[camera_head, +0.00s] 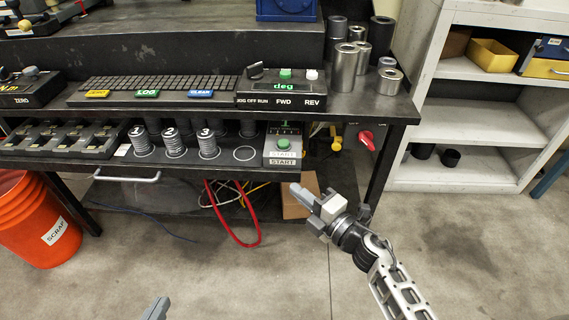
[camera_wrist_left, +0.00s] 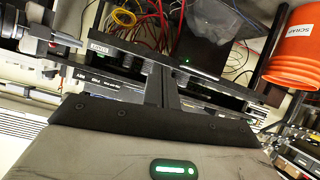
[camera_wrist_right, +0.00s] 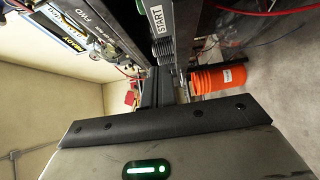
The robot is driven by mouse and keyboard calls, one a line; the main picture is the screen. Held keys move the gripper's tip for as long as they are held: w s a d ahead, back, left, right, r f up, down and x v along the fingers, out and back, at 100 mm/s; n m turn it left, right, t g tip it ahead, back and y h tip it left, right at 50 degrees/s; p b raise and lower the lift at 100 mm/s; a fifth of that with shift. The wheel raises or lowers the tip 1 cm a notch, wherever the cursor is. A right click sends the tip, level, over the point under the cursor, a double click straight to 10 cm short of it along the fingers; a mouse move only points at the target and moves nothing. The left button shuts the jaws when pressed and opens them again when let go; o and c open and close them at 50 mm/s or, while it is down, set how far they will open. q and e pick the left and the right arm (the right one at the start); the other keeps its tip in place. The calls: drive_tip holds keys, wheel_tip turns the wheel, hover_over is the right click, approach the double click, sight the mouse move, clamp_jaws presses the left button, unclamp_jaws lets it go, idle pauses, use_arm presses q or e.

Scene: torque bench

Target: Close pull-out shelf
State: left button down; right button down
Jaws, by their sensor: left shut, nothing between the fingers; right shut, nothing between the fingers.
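The pull-out shelf (camera_head: 230,168) sits under the bench top and sticks out in front of it. It carries coils numbered 1, 2 and 3, an empty ring mark, a START box (camera_head: 283,147) at its right end, and grey trays at its left. A pale bar handle (camera_head: 127,178) hangs below its front edge. My right gripper (camera_head: 302,194) is shut and empty, just in front of and below the shelf's right corner. My left gripper (camera_head: 157,309) is shut and empty; only its tip shows at the bottom edge. Its closed fingers show in the left wrist view (camera_wrist_left: 163,88).
An orange scrap bucket (camera_head: 42,232) stands at the left. Red and yellow cables (camera_head: 240,232) hang under the bench. A white rack (camera_head: 455,130) stands at the right. The bench top holds a control box (camera_head: 280,90) and metal cylinders (camera_head: 345,68). The front floor is clear.

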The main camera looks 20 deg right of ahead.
sight(274, 159)
drive_tip(key=w, duration=0.2)
drive_tip(key=w+a, duration=0.1)
drive_tip(key=w, duration=0.2)
drive_tip(key=w+b, duration=0.1)
drive_tip(key=w, duration=0.1)
drive_tip(key=shift+w+a, duration=0.15)
drive_tip(key=shift+w, duration=0.05)
drive_tip(key=shift+w+d, duration=0.25)
drive_tip(key=shift+w, duration=0.35)
use_arm(q)
drive_tip(key=shift+w+d+f+g, duration=0.1)
drive_tip(key=shift+d+f+g, duration=0.1)
drive_tip(key=shift+f, duration=0.4)
drive_tip(key=shift+w+d+f+g, duration=0.1)
drive_tip(key=shift+d+f, duration=0.1)
drive_tip(key=shift+f, duration=0.35)
